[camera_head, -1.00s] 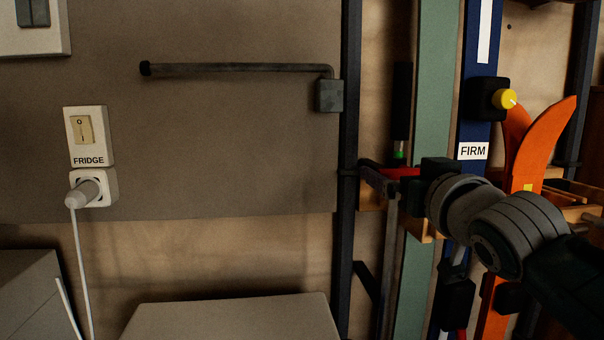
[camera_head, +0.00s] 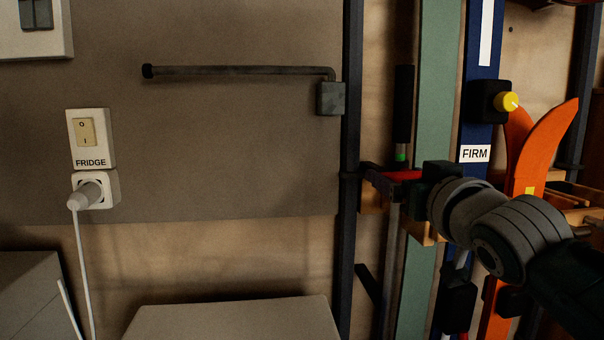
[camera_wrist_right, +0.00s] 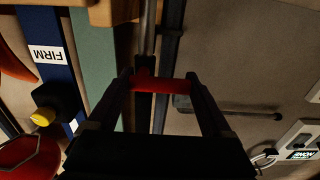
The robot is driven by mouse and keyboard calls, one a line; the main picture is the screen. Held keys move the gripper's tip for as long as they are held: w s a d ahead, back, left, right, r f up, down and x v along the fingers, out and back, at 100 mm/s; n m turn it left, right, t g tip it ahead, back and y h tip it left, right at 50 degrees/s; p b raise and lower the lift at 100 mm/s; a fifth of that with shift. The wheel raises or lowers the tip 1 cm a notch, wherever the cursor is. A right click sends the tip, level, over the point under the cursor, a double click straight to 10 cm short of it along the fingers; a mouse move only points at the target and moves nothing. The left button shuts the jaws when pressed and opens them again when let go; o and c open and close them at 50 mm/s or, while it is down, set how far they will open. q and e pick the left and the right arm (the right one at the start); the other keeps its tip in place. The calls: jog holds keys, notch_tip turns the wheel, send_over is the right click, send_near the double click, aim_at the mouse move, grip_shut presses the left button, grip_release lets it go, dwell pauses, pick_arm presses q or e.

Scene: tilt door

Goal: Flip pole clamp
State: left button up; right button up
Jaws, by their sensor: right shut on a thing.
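The pole shaft (camera_wrist_right: 148,28) runs upward from the clamp there. Part of the clamp is hidden by the fingers. My left gripper is not in view.
A dark upright post (camera_head: 351,150) stands just left of the clamp. A green board (camera_head: 436,80), a blue ski labelled FIRM (camera_head: 478,60) and an orange ski (camera_head: 528,140) stand to the right. A metal bar (camera_head: 235,71) juts left from the wall.

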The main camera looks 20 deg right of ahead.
jog(key=shift+n, duration=0.3)
jog(key=n, duration=0.1)
jog(key=n+p, duration=0.1)
jog(key=n, duration=0.1)
jog(key=shift+f, duration=0.3)
jog(key=n, duration=0.3)
jog(key=n+p, duration=0.1)
jog(key=shift+s+d+f, duration=0.1)
jog(key=shift+d+f, duration=0.15)
jog(key=shift+f, duration=0.15)
jog(key=shift+s+d+f+n, duration=0.15)
jog(key=shift+d+n, duration=0.1)
jog(key=shift+n, duration=1.45)
jog(key=shift+w+d+f+n, duration=0.1)
jog(key=shift+d+n, duration=0.15)
jog(key=shift+n, duration=1.45)
jog(key=shift+s+d+f+n, duration=0.15)
jog(key=shift+d+n, duration=0.1)
jog(key=shift+n, duration=1.45)
jog(key=o, duration=1.2)
jog(key=shift+c, duration=0.2)
